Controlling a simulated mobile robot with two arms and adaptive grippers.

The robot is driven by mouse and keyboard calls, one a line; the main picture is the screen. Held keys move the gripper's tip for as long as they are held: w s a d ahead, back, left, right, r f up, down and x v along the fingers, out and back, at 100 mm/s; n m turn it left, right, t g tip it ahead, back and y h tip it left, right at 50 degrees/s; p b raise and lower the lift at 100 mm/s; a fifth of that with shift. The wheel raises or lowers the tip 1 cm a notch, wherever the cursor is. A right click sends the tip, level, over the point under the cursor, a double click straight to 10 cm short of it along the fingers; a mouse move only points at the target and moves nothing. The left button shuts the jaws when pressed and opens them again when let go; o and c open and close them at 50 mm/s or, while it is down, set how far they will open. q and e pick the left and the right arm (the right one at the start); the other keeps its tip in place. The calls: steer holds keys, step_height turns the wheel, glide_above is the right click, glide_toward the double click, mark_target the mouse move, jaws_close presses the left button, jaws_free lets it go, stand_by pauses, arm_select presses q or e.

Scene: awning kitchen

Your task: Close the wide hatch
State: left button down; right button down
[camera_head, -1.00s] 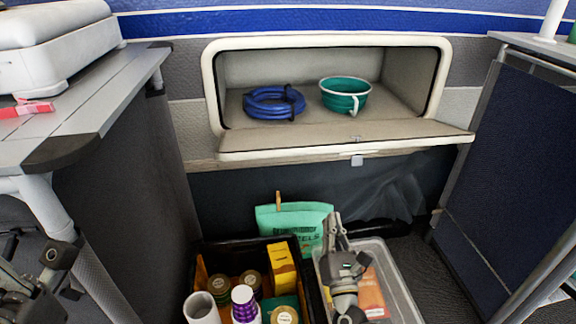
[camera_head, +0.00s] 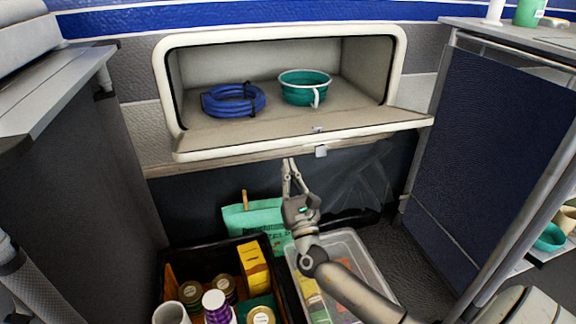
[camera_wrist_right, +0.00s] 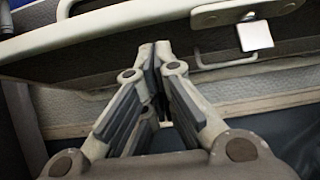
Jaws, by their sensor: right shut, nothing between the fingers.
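The wide hatch door (camera_head: 300,136) is hinged along its bottom and hangs open, folded out roughly level below the opening in the wall. A small light latch (camera_head: 321,151) sits at the middle of its outer edge. My right gripper (camera_head: 289,162) is shut and empty, pointing up just below the door, a little left of the latch. In the right wrist view the closed fingertips (camera_wrist_right: 155,48) are near the door's edge, with the latch (camera_wrist_right: 255,36) to their right. I cannot tell whether they touch the door. My left gripper is not in view.
Below stand a black crate (camera_head: 172,262) with jars and bottles, a clear bin (camera_head: 366,252), and a green bag (camera_head: 240,218). Cabinets flank both sides.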

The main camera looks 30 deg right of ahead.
steer(key=shift+w+r, duration=0.25)
steer(key=shift+r, duration=0.9)
steer(key=shift+r, duration=0.1)
